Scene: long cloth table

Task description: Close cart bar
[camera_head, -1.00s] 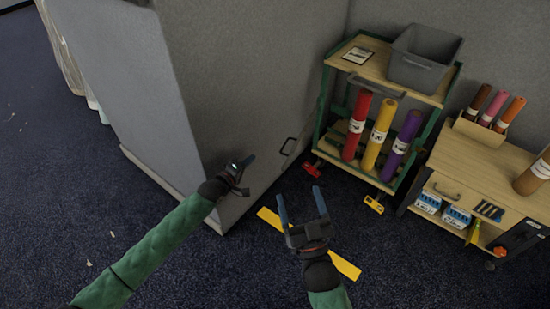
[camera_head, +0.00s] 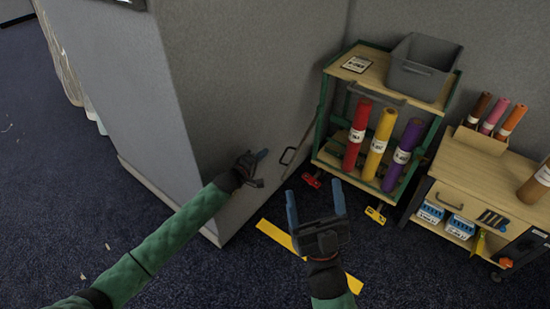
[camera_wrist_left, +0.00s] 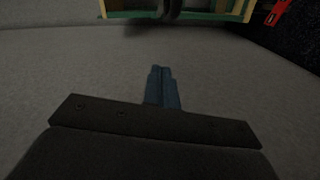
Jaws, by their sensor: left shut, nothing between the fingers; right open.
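The cart (camera_head: 318,140) has a green frame and wooden shelves and stands against the grey wall. A thin pale bar (camera_head: 298,150) with a black loop handle (camera_head: 286,155) shows left of the cart, slanting out from its left side. My left gripper (camera_head: 262,155) is shut and empty, left of the handle and apart from it. In the left wrist view its blue fingertips (camera_wrist_left: 162,72) are together, with the cart's edge (camera_wrist_left: 205,16) at the top. My right gripper (camera_head: 315,202) is open and empty, in front of the cart and below the handle.
Red, yellow and purple rolls (camera_head: 378,145) stand on the cart's lower shelf, with a grey bin (camera_head: 418,68) on top. A wooden cabinet (camera_head: 480,180) stands to the right. A grey partition (camera_head: 215,80) is close on the left. Yellow tape (camera_head: 275,234) marks the dark carpet.

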